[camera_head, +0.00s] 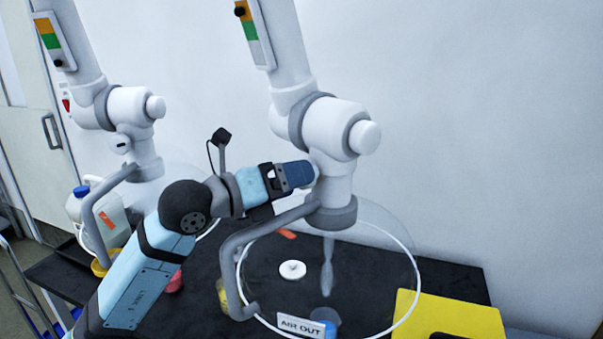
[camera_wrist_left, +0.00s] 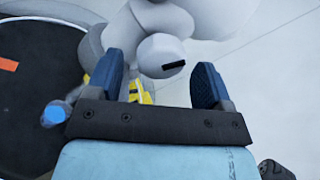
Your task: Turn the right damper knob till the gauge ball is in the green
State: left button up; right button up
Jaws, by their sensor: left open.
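The right damper knob (camera_wrist_left: 158,55) is a round white knob with a black mark. It shows in the left wrist view just beyond and between my left gripper's fingertips. In the head view my left gripper (camera_head: 310,174) hides it at the lower joint of the right extraction arm (camera_head: 325,125). My left gripper (camera_wrist_left: 165,75) is open; I cannot tell whether it touches the knob. The right gauge (camera_head: 255,38) has orange, green and white bands. Its dark ball (camera_head: 240,11) is at the orange band, above the green. My right gripper is not in view.
The left extraction arm (camera_head: 125,110) has its own gauge (camera_head: 52,40) and knob (camera_head: 121,143). Below the right arm is a clear hood (camera_head: 408,265) with a grey handle (camera_head: 232,265). A yellow object (camera_head: 450,315) and an AIR OUT sign (camera_head: 301,326) are on the black table (camera_head: 455,278).

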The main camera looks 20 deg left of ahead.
pick_arm(q)
jog(key=shift+x, duration=1.15)
